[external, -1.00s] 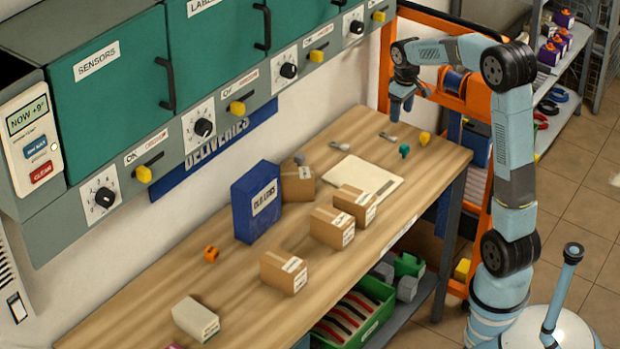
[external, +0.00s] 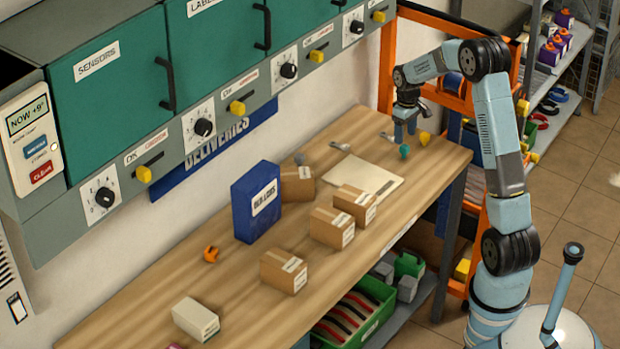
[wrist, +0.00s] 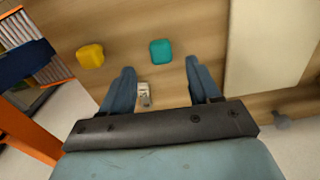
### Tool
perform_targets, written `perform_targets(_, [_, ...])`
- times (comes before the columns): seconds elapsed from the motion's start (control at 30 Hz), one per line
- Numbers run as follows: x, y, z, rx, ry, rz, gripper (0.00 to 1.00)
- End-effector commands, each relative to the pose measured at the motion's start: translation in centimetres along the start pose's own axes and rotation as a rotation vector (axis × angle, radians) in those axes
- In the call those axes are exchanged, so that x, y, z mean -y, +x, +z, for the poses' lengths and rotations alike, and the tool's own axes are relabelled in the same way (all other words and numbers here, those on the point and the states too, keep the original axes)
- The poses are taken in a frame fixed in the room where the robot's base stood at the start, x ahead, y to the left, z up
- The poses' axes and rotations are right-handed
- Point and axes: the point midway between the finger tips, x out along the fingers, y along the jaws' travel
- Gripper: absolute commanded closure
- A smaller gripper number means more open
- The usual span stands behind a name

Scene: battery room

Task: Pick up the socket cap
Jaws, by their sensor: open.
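My gripper (external: 405,138) is open and empty, pointing down low over the far right end of the workbench. A small teal piece (external: 404,151) is just below and in front of its fingers. In the wrist view the teal piece (wrist: 160,52) lies just beyond the gap between the fingertips. A yellow piece (external: 424,138) stands to its right; it also shows in the wrist view (wrist: 90,55), left of the fingers. A small silvery piece (wrist: 144,94) shows between the fingers. I cannot tell for certain which of these is the socket cap.
A pale flat board (external: 362,182) lies beside these pieces. Several cardboard boxes (external: 332,226) and a blue box (external: 256,202) stand farther along the workbench (external: 130,306). An orange frame (external: 386,65) rises behind the bench end.

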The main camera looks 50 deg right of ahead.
Motion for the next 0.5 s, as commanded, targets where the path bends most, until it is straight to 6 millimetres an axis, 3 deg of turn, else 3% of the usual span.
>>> perform_targets(0.37, [0.1,2.3,0.1,0.001,0.0,-0.001,0.38])
perform_targets(0.5, [0.2,4.1,0.3,0.002,0.0,-0.001,0.38])
